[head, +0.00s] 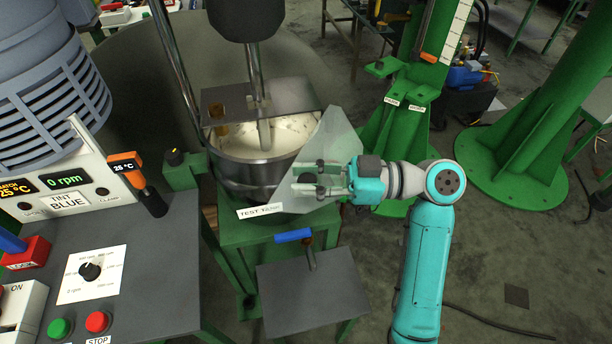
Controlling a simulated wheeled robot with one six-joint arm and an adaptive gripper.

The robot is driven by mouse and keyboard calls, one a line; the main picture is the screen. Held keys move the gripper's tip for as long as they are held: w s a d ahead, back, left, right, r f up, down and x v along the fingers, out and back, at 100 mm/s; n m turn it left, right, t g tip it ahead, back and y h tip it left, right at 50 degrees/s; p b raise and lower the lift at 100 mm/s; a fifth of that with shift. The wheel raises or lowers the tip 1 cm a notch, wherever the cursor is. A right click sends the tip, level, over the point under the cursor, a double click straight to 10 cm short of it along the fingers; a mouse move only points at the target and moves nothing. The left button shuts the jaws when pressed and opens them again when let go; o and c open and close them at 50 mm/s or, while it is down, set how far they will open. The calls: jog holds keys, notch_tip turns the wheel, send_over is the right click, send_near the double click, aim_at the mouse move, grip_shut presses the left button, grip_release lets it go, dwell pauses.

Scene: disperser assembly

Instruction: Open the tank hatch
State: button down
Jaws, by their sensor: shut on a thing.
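The tank (245,172) is a dark metal vessel on a green stand, with pale liquid (285,135) showing inside. A grey fixed cover (225,100) spans its back part, and a stirrer shaft (263,125) goes down into it. A translucent pale panel, which looks like the hatch (341,139), stands tilted up at the tank's right rim, leaving the front opening uncovered. My gripper (308,180) reaches in from the right and is shut at the panel, apparently on its handle. The panel and fingers overlap, so the exact grip is hard to see.
A control bench (150,280) with buttons and a dial stands at the left. A blue-handled valve (294,236) and a grey shelf (315,290) sit in front of the tank. Green columns (560,110) stand at the right. The floor at lower right is mostly clear.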

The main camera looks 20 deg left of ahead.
jog(key=c, duration=0.8)
grip_release()
jog(key=shift+o, duration=0.2)
jog(key=v, duration=1.2)
